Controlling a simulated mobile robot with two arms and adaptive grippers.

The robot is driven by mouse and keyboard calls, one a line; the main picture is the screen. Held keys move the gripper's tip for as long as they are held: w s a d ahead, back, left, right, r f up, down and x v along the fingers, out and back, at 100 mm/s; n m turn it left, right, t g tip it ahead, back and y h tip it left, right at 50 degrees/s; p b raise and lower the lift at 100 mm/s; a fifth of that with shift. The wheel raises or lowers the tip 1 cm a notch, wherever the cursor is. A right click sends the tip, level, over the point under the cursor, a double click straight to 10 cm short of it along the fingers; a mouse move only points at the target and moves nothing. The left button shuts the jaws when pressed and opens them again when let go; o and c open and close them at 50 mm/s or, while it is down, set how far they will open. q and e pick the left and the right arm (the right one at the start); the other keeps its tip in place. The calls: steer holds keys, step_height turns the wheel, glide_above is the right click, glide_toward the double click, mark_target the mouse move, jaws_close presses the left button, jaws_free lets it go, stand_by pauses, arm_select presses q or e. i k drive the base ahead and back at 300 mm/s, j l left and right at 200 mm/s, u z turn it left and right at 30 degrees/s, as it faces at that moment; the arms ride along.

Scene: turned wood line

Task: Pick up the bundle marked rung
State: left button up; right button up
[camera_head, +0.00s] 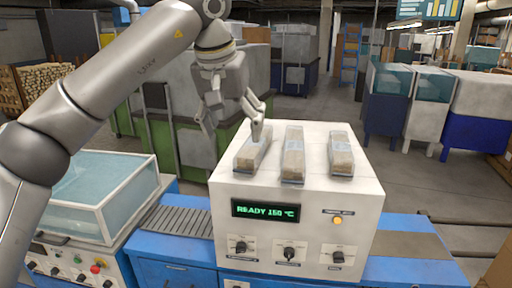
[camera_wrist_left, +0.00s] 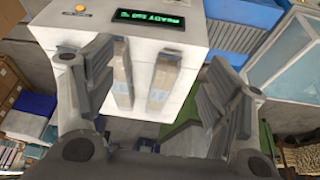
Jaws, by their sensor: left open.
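Three pale wrapped wood bundles lie side by side on top of a white machine (camera_head: 228,190): a left bundle (camera_head: 252,153), a middle bundle (camera_head: 292,156) and a right bundle (camera_head: 340,154). I cannot read which is marked rung. My left gripper (camera_head: 234,132) is open and empty at the left bundle, one finger overlapping its far end in the head view. The upside-down left wrist view shows the left bundle (camera_wrist_left: 161,84) and the middle bundle (camera_wrist_left: 122,80) between the open fingers (camera_wrist_left: 161,58); the right bundle is hidden there. My right gripper is not in view.
The machine's front has a green display (camera_head: 268,210) and several knobs. A clear-covered unit (camera_head: 98,190) stands at its left, beside a grey roller strip (camera_head: 180,220). A green and grey cabinet (camera_head: 165,135) stands behind. Floor at the back right is open.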

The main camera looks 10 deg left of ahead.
mark_target(246, 162)
steer(key=i, duration=0.95)
